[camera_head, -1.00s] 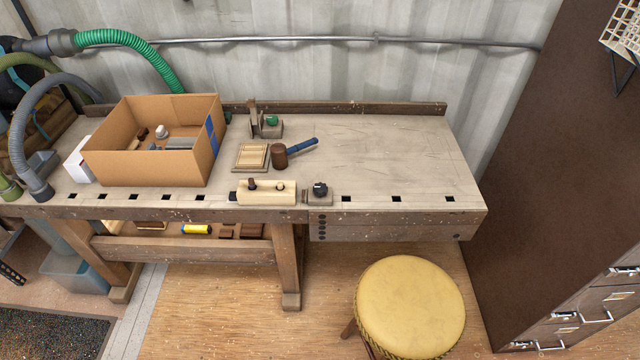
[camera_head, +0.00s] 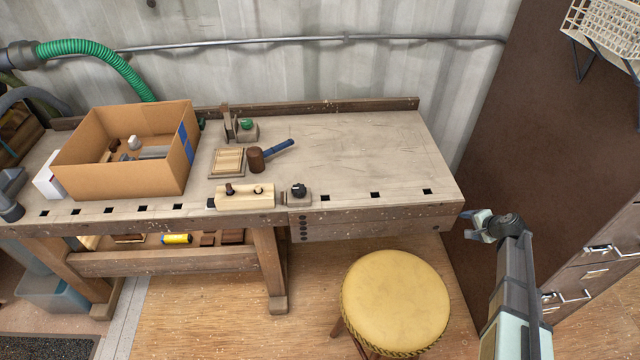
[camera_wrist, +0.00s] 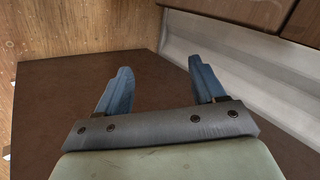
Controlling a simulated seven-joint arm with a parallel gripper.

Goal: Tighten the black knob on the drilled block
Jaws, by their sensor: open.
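The black knob (camera_head: 298,188) sits on top of the small drilled block (camera_head: 299,200) at the front edge of the workbench, just right of the pale wooden plane-like block (camera_head: 246,197). My gripper (camera_head: 470,225) is in the head view at the right, beyond the bench's right end and well away from the knob. Its fingers are apart and empty. The wrist view shows the two blue fingers (camera_wrist: 158,85) spread, with nothing between them; the knob and block are not in that view.
A cardboard box (camera_head: 115,178) stands on the bench's left. A mallet (camera_head: 256,160), a slatted wooden piece (camera_head: 228,161) and a stand with a green knob (camera_head: 246,124) lie behind the block. The bench's right half is clear. A yellow stool (camera_head: 395,300) stands in front; a brown cabinet (camera_head: 540,130) rises at right.

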